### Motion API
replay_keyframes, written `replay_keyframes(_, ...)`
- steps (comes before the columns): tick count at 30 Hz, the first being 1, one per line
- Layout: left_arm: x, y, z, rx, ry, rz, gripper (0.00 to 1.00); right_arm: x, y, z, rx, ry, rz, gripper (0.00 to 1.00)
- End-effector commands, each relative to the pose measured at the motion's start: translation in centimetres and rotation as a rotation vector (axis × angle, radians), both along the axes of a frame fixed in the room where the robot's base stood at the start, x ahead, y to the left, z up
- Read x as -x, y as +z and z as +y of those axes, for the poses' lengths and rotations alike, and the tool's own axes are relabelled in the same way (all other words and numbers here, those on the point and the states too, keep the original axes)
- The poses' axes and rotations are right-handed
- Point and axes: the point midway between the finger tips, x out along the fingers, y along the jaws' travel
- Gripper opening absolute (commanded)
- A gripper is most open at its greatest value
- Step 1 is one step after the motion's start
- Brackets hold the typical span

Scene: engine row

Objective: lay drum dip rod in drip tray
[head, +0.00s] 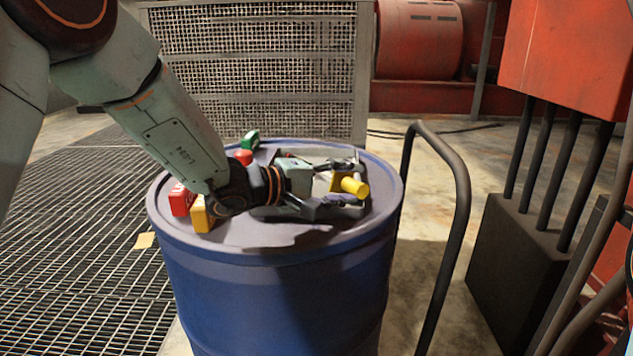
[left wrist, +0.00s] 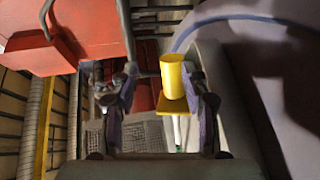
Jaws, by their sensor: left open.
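The dip rod's yellow handle (head: 354,187) shows over the top of the blue drum (head: 275,290), a short cylinder on a yellow plate. In the left wrist view the yellow handle (left wrist: 178,80) stands between my fingers, nearer the right one, with a thin pale rod below its plate. My left gripper (head: 345,190) is open around the handle; I cannot tell whether a finger touches it. Its fingers also show in the left wrist view (left wrist: 158,105). A grey tray (head: 318,152), seemingly the drip tray, lies on the drum top, largely hidden by my gripper. My right gripper is not in view.
Red (head: 181,200) and yellow (head: 201,215) blocks sit at the drum top's left, beside my wrist. A green item (head: 250,140) is at the back. A dark bent rail (head: 462,190) stands right of the drum. A mesh cage (head: 260,60) is behind.

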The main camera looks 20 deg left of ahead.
Motion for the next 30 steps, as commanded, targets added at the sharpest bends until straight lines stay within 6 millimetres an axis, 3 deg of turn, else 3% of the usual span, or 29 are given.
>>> replay_keyframes(15, 5.1, 1.8, 5.1, 0.007, 0.003, -0.008, 0.53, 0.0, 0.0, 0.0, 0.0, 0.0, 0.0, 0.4)
replay_keyframes(30, 6.3, 2.2, 6.2, 0.002, 0.0, -0.009, 0.53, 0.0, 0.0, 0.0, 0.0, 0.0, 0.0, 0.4)
